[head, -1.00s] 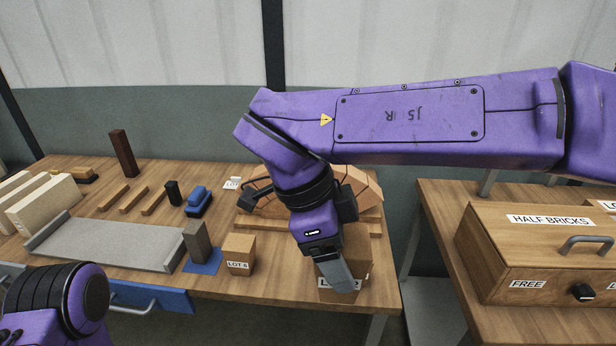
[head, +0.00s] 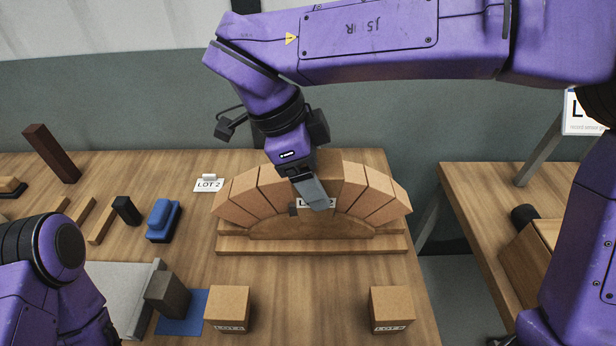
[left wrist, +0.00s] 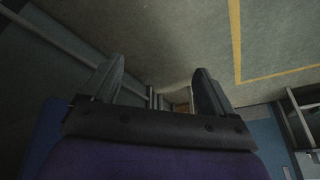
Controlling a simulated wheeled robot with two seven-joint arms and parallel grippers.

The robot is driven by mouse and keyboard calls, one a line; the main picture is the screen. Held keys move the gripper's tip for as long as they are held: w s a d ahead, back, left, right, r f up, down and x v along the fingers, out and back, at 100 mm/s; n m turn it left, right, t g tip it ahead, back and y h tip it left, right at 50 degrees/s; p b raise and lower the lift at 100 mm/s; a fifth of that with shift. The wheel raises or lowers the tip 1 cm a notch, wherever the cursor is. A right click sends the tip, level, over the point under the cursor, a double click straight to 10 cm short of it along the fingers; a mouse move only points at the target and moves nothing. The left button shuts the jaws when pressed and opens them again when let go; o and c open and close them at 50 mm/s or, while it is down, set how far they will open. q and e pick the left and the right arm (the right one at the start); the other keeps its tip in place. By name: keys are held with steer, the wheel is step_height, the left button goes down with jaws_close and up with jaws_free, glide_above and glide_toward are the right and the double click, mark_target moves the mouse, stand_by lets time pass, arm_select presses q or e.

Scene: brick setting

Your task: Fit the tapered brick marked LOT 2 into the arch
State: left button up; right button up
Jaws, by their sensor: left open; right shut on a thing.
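The arch (head: 387,200) of tapered tan bricks stands on a wooden base (head: 235,245) on the bench. My right gripper (head: 313,195) is at the top of the arch, shut on the tapered brick marked LOT 2 (head: 331,203). Its label faces me and is partly covered by the gripper finger. The brick is in line with the crown, between neighbouring bricks; how deep it sits and whether it touches them I cannot tell. My left gripper (left wrist: 158,88) is open and empty in the left wrist view, above the floor.
Two brown boxes, one on the left (head: 228,308) and one on the right (head: 390,308), stand in front of the arch. A LOT 2 card (head: 209,184), blue block (head: 163,220) and dark block (head: 167,295) are to the left. Bare bench lies between the boxes.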

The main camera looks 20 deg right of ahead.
steer(key=w+d+f+p, duration=0.1)
steer(key=w+f, duration=0.2)
steer(key=f, duration=0.1)
steer(key=w+d+f+p, duration=0.1)
steer(key=w+f, duration=0.3)
steer(key=w+d+f+p, duration=0.1)
steer(key=w+f, duration=0.3)
steer(key=shift+w+d+f, duration=0.1)
steer(key=shift+w, duration=0.15)
steer(key=o, duration=1.3)
steer(key=shift+s, duration=0.15)
steer(key=shift+c, duration=0.2)
steer(key=shift+r, duration=0.35)
steer(key=b+v, duration=0.1)
steer(key=v, duration=1)
steer(key=shift+a+r, duration=0.2)
steer(key=shift+a, duration=0.1)
